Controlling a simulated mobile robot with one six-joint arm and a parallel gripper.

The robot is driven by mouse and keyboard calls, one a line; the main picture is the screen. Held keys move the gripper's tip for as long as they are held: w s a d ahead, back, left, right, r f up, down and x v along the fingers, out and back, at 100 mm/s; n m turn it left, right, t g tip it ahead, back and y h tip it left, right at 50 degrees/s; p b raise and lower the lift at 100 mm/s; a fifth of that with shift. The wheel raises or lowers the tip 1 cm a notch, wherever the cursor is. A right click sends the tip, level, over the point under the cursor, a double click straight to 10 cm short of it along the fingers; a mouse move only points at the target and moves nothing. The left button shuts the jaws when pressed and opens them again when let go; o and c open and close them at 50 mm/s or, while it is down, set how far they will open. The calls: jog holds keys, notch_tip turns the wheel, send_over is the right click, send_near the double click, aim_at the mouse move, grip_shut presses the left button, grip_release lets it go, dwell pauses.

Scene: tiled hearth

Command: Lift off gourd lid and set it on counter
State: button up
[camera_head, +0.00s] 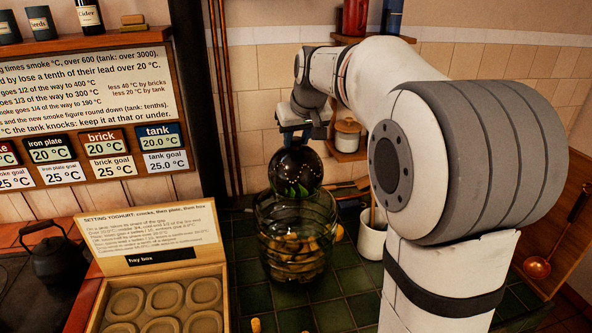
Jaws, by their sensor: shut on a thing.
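A large clear glass jar (297,240) stands on the green tiled counter (340,290), with several yellow-orange pieces inside. Directly above its mouth is a dark, rounded glass lid (297,172). My gripper (294,138) points down from above and is shut on the top of this lid. The lid's lower edge overlaps the jar's rim in this view, so I cannot tell whether they touch. The gripped part of the lid is mostly hidden by the fingers.
A hay box (150,275) with round hollows stands at left, beside a dark kettle (53,255). A white crock (372,238) stands right of the jar. A dark pipe (200,90) rises behind. Green tiles in front of the jar are mostly clear, with small yellow bits.

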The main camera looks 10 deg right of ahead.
jog(key=shift+f, duration=0.15)
jog(key=shift+c, duration=0.4)
jog(key=shift+r+p, duration=0.55)
jog(key=shift+r, duration=0.1)
jog(key=shift+r+p, duration=2.1)
jog(key=shift+r, duration=0.85)
